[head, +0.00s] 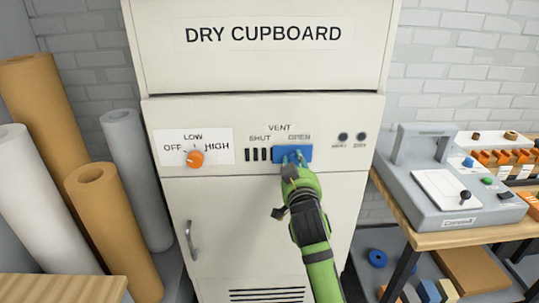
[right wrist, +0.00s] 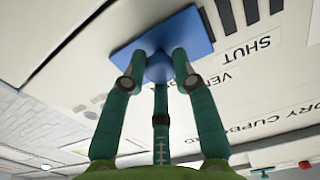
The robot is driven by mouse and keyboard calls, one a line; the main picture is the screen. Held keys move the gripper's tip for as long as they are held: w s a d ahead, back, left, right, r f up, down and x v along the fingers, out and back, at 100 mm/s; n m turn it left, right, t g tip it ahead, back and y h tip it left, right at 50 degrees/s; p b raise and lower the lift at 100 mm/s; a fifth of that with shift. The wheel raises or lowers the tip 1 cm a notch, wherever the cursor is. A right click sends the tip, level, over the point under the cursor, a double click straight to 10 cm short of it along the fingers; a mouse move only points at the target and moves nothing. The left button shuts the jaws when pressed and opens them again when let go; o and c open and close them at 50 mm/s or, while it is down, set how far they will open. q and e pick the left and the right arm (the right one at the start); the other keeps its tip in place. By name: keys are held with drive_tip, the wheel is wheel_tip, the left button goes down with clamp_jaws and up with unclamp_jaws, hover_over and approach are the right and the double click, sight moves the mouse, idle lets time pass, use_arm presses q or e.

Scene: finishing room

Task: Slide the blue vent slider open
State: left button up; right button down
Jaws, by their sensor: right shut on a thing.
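The blue vent slider (head: 280,155) is a plate with a knob on the cream front of the dry cupboard. It covers the area below the printed word OPEN, and dark vent slots (head: 255,154) show to its left, below SHUT. My green right gripper (head: 295,160) reaches up to it from below. In the right wrist view the slider (right wrist: 165,32) lies at the fingertips, and the fingers of my right gripper (right wrist: 159,66) are closed around its knob. My left gripper is in neither view.
A door handle (head: 191,241) is below. Upright rolls (head: 120,235) stand at left, a bench (head: 460,238) with a grey device (head: 450,180) at right.

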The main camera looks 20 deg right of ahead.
drive_tip(key=shift+s+d+r, duration=0.25)
drive_tip(key=shift+d+r, duration=0.35)
drive_tip(key=shift+d, duration=0.35)
drive_tip(key=c, duration=1.2)
unclamp_jaws()
drive_tip(key=shift+o, duration=1.1)
drive_tip(key=shift+d+f, duration=0.1)
drive_tip(key=shift+d, duration=0.05)
drive_tip(key=shift+f, duration=0.2)
drive_tip(key=v, duration=1.2)
